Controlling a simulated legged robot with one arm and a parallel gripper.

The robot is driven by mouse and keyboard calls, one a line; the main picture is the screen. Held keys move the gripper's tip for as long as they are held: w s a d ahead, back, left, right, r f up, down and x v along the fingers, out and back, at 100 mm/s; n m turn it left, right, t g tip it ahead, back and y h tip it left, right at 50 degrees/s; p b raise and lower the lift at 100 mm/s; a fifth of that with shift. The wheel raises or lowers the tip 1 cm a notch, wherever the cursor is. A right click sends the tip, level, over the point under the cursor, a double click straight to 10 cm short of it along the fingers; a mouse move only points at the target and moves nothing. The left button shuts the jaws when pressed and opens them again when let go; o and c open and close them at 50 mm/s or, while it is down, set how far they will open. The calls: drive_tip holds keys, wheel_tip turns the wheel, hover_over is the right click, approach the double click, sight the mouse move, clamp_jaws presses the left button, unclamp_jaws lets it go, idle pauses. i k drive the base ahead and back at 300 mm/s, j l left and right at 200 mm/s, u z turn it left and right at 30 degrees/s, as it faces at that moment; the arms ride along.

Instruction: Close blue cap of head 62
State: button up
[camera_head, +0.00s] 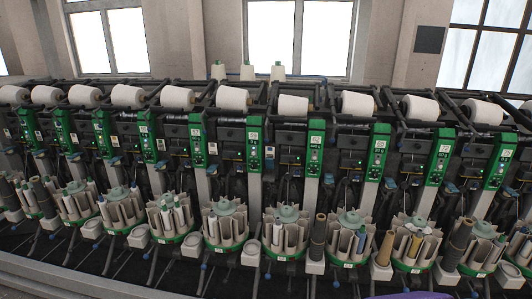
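A long row of winding heads fills the view, each with a green panel, a white yarn cone on top and a round bobbin magazine below. The panel labels are too small to read surely, so I cannot tell which head is 62. Small blue parts show at several heads, among them one beside a middle panel (270,187) and one further right (355,178). They are too small to tell whether any is a cap, or open or closed. My gripper is not in view.
Bobbin magazines (286,240) stick out along the machine's front, with small white boxes (251,256) and upright dark tubes (318,238) between them. A pale floor edge (60,282) runs along the lower left.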

sight(269, 162)
drive_tip(key=i+l+u, duration=0.2)
drive_tip(key=i, duration=0.25)
drive_tip(key=i+l+u, duration=0.2)
drive_tip(key=i, duration=0.3)
drive_tip(key=i+l+u, duration=0.2)
drive_tip(key=i, duration=0.25)
drive_tip(key=u, duration=0.65)
